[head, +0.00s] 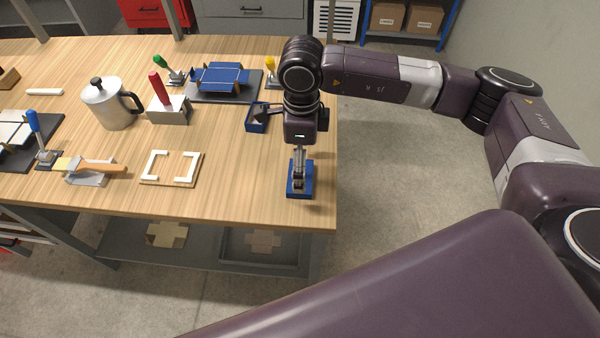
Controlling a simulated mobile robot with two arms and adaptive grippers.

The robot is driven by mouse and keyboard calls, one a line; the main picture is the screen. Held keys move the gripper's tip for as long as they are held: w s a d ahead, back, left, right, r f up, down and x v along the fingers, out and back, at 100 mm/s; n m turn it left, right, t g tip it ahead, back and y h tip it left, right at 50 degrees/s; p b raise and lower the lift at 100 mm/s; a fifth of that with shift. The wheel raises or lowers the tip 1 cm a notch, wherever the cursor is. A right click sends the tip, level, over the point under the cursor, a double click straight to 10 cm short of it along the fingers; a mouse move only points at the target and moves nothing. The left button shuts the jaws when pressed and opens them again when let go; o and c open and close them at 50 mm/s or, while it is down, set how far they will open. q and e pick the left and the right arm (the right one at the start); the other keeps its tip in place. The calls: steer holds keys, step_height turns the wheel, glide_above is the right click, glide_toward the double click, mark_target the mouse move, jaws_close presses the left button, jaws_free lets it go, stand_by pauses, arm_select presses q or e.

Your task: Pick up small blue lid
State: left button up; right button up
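A small blue rectangular piece (292,191), which looks like the small blue lid, lies near the front right corner of the wooden table. My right gripper (299,178) points straight down over it, with its fingertips at or just above its middle. The fingers hide part of the piece. I cannot tell whether they touch it or are closed on it. A small open blue box (257,124) stands behind and left of the gripper, partly hidden by my wrist. My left gripper is not in view.
The wooden table (225,198) ends just right of the blue piece. A board with white corner pieces (170,181), a red-handled block (168,112), a metal pot (105,104) and a blue folded box form (221,77) stand to the left and behind.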

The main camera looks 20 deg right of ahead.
mark_target(309, 165)
step_height(309, 165, down, 4)
steer(key=shift+s+a+r+p, duration=0.1)
steer(key=shift+a+r+p, duration=0.1)
steer(key=shift+p, duration=0.5)
steer(key=shift+f, duration=0.4)
steer(key=shift+c, duration=0.2)
steer(key=c, duration=1)
